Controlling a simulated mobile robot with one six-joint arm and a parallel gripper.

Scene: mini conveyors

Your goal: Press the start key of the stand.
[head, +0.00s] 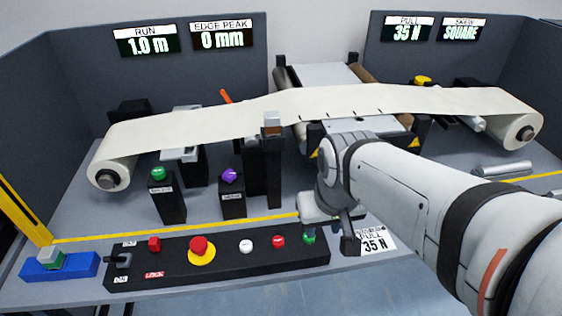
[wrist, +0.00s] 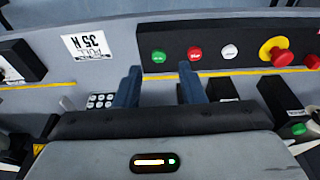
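The stand's black control panel (head: 215,265) lies along the front of the table. At its right end is a round green key (head: 309,238), which also shows in the wrist view (wrist: 158,56); its label is too small to read. Beside it are a red button (head: 278,241) and a white button (head: 246,246). Contact is not visible.
A dark post (head: 272,170) and the pale web (head: 220,115) stand behind. A 35 N card (head: 375,243) lies right.

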